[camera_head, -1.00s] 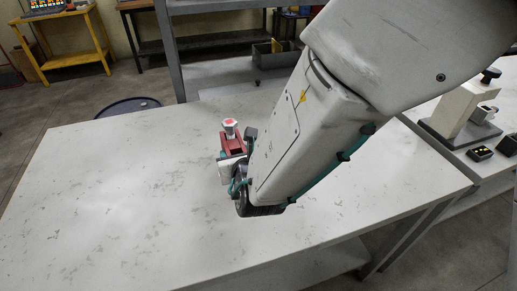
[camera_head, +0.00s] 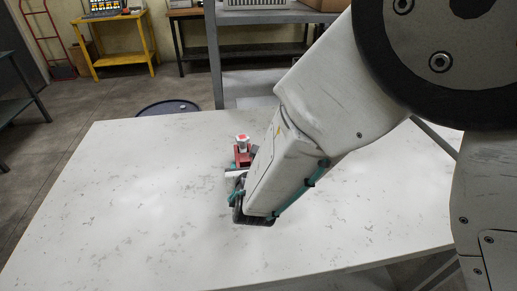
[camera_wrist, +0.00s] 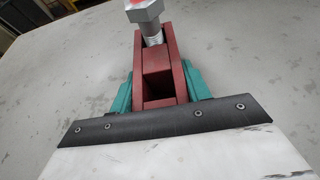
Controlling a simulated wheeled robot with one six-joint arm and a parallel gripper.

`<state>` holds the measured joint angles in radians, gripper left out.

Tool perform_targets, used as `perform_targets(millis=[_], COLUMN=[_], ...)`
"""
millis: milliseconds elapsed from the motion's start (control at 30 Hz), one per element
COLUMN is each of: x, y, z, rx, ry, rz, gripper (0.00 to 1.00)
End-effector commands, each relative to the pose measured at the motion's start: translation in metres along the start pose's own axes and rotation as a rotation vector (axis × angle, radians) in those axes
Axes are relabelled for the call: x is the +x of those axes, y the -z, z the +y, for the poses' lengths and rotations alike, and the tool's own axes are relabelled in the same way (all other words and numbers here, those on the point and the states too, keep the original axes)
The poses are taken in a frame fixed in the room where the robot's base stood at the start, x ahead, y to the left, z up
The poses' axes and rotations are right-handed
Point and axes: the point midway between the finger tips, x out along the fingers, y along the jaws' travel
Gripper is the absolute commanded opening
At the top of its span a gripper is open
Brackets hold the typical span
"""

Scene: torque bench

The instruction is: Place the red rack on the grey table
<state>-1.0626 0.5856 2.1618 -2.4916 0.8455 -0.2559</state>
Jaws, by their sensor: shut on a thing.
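The red rack (camera_head: 242,157) is a small dark-red block with an open slot. A grey bolt with a red-marked hexagonal head (camera_head: 242,140) stands in its far end. In the wrist view the rack (camera_wrist: 160,80) sits between the teal fingers of my gripper (camera_wrist: 158,92), which is shut on it, and the bolt (camera_wrist: 148,14) shows at the top edge. The pale grey table (camera_head: 130,200) lies under the rack and my gripper. My gripper (camera_head: 238,178) is over the table's middle in the head view. I cannot tell whether the rack touches the tabletop.
The tabletop around the rack is clear. A dark round object (camera_head: 168,108) is on the floor beyond the table's far edge. A grey shelf unit (camera_head: 213,60) stands behind, with a yellow stand (camera_head: 112,40) farther left.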

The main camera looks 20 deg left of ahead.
Motion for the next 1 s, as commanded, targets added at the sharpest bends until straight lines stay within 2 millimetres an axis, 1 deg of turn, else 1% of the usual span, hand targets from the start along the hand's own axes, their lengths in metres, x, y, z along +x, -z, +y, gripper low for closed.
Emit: perform_targets(millis=[67,300,333,367,400,667,767,867,1000], x=[0.000,0.001,0.001,0.001,0.001,0.001,-0.002,-0.014,-0.043], y=[-0.004,-0.001,0.002,0.002,0.002,0.001,-0.002,-0.001,-0.002], z=[0.001,0.001,0.000,0.000,0.000,0.000,0.000,0.001,0.001], rx=[0.002,0.002,0.001,0.001,0.001,0.001,0.000,-0.001,0.000], ry=[-0.001,-0.001,0.000,0.000,0.000,0.000,-0.001,-0.003,-0.003], rz=[-0.008,-0.008,-0.001,-0.001,-0.001,-0.002,-0.002,-0.002,-0.003], gripper=[0.00,0.00,0.50,0.58,0.69,0.69,0.69,0.69,0.69])
